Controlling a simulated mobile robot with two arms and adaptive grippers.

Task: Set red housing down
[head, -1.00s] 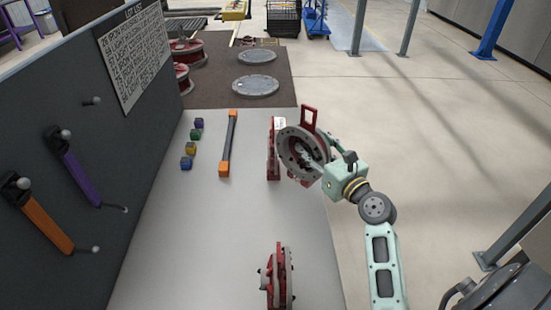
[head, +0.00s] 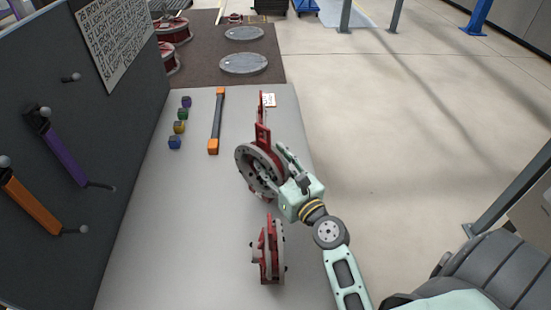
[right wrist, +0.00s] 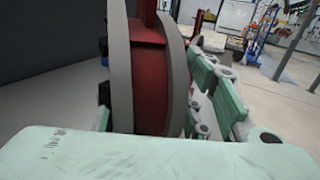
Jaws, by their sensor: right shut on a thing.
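The red housing (head: 258,172), a red drum with grey round flanges and a red loop handle on top, is in my right gripper (head: 284,168). The gripper is shut on its right side, and the housing is upright. I cannot tell whether its lower edge touches the table (head: 215,230). In the right wrist view the housing's red drum and grey rims (right wrist: 150,85) fill the space between the fingers. A second red and grey housing (head: 268,252) stands on the table nearer to me. My left gripper is not in view.
A red upright part (head: 262,101) stands behind the held housing, partly hidden. An orange-ended dark bar (head: 217,120) and several small coloured cubes (head: 180,127) lie to the left. A dark tool board (head: 75,140) borders the left side. The table's left-front area is clear.

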